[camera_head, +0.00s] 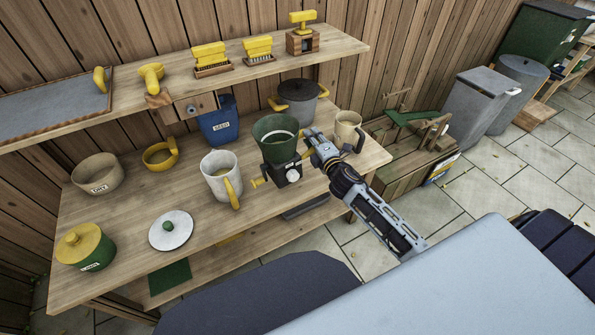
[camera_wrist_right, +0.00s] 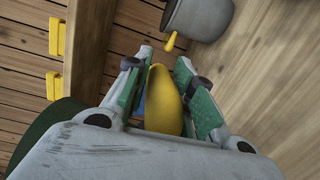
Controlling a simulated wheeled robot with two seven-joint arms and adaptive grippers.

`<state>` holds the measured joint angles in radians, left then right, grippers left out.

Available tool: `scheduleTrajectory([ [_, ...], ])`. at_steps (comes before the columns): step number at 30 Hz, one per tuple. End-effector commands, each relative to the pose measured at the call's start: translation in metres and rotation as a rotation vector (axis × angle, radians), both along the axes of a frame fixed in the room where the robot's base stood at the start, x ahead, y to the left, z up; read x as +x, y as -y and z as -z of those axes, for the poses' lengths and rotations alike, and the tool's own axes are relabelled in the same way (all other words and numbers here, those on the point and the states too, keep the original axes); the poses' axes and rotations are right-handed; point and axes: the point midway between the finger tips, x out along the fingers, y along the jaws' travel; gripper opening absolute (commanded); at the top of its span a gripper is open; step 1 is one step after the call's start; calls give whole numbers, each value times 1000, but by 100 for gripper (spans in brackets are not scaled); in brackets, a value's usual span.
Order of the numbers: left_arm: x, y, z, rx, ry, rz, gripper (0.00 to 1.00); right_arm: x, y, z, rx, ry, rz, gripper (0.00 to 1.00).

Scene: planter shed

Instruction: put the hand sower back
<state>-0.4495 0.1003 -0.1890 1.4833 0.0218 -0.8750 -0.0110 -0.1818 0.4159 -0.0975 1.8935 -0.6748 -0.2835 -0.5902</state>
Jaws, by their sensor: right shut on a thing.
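The hand sower, with a dark green hopper (camera_head: 276,128), a black body (camera_head: 281,172) with a pale round face and a small yellow crank knob, is upright over the middle of the wooden bench. I cannot tell whether it touches the bench. My right gripper (camera_head: 314,147) is at its right side. In the right wrist view the gripper (camera_wrist_right: 165,66) is shut on a yellow handle (camera_wrist_right: 163,103), which appears to be the sower's. Part of the dark green hopper (camera_wrist_right: 35,128) shows at the lower left there. My left gripper is not in view.
A white mug (camera_head: 218,173) stands left of the sower, a cream mug (camera_head: 347,132) right. The dark pot (camera_head: 299,99) and blue bin (camera_head: 218,124) stand behind. A lid (camera_head: 171,229) lies front left. The raised shelf (camera_head: 140,111) holds yellow-handled brushes.

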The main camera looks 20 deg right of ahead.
Motion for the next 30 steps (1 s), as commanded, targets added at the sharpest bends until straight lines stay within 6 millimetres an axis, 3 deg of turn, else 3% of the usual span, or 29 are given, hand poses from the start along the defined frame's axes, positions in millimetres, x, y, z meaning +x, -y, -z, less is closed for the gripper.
scheduleTrajectory([
  [15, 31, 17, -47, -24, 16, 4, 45, 38, 45, 0, 16, 25, 27, 0],
  [30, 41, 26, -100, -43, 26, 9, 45, 67, 87, -9, 34, 45, 55, 0],
])
